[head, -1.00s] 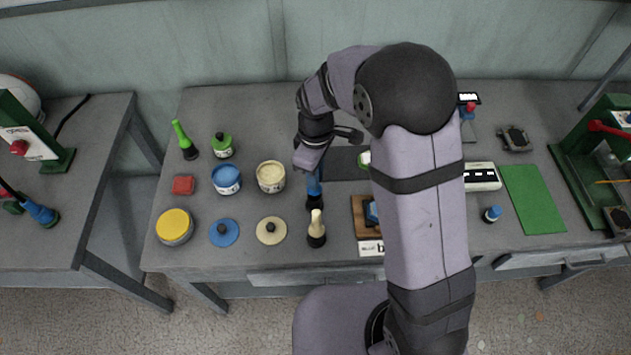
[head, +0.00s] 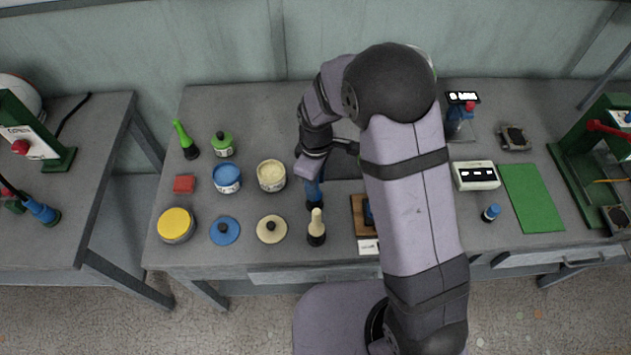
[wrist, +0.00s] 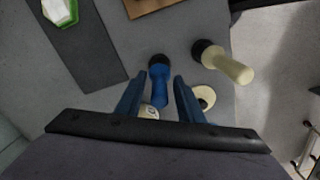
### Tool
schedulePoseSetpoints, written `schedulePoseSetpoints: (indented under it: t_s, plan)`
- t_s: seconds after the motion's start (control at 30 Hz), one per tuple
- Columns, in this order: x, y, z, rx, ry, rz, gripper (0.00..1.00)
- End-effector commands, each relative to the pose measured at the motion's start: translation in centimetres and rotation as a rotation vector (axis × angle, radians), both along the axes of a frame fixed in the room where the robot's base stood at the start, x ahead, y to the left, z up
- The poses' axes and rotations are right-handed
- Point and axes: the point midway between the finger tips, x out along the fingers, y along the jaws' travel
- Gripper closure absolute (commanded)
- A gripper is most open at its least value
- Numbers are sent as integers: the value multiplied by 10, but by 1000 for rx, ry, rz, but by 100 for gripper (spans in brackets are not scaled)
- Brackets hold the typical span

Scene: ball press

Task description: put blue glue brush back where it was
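The blue glue brush (wrist: 159,88) stands upright on its dark base in the wrist view, between my two fingers. In the head view its blue handle (head: 314,192) shows just below my gripper (head: 313,175), behind the cream brush. My gripper (wrist: 160,80) is open around the handle, with a gap visible on each side. The blue glue pot (head: 227,178) stands open to the left, and its blue lid (head: 224,231) lies in front of it.
The cream brush (head: 316,228) stands close in front of the blue one; it also shows in the wrist view (wrist: 228,66). A cream pot (head: 271,176) and cream lid (head: 271,230) are to the left. A wooden block (head: 359,213) and dark mat (head: 343,166) are to the right.

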Motion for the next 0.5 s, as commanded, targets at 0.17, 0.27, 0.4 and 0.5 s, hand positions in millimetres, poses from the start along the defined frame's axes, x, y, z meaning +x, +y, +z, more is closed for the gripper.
schedulePoseSetpoints:
  t_s: [0.17, 0.27, 0.4, 0.5]
  plan:
    - [0, 0, 3, 0, 0, 0, 66]
    - [1, 0, 7, 1, -3, 0, 66]
    - [1, 0, 21, 1, -4, 0, 66]
    - [2, 1, 36, 2, -7, 0, 66]
